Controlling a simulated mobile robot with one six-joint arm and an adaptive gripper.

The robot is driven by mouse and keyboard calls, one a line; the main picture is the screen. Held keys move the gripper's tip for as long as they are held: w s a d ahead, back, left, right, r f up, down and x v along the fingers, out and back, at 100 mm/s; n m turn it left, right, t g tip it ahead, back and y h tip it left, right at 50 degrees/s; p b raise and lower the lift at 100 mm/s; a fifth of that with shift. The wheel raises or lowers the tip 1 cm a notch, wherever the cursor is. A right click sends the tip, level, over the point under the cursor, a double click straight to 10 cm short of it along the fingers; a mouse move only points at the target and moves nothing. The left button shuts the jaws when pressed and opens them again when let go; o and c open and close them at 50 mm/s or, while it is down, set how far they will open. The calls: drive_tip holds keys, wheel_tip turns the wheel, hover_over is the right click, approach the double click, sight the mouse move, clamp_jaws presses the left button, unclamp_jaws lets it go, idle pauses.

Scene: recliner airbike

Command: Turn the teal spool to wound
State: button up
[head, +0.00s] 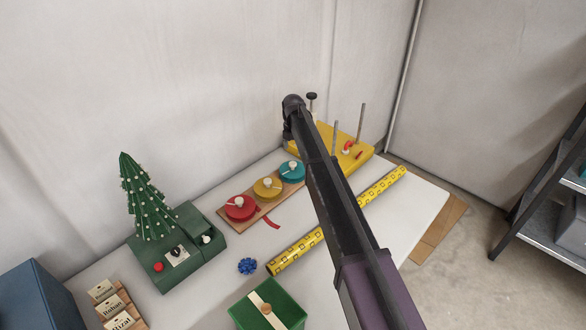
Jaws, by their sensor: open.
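The teal spool (287,178) is a round disc with a pale knob on top, at the right end of a wooden board (258,208). A yellow spool (266,190) and a red spool (237,212) sit on the same board to its left, each with a similar pale knob. My arm passes just right of the teal spool, and its dark far end is above and behind the spool. I cannot read any marking that tells how the teal spool is turned.
A yellow patterned roll (384,186) lies across the white table (425,212), partly behind my arm. A yellow base (325,134) with upright posts is at the back. A green box (268,310), blue bow (247,266) and small tree (147,199) on a green base stand in front and left.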

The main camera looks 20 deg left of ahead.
sight(293, 163)
drive_tip(key=shift+f+b, duration=3.55)
drive_tip(key=shift+f, duration=0.3)
clamp_jaws()
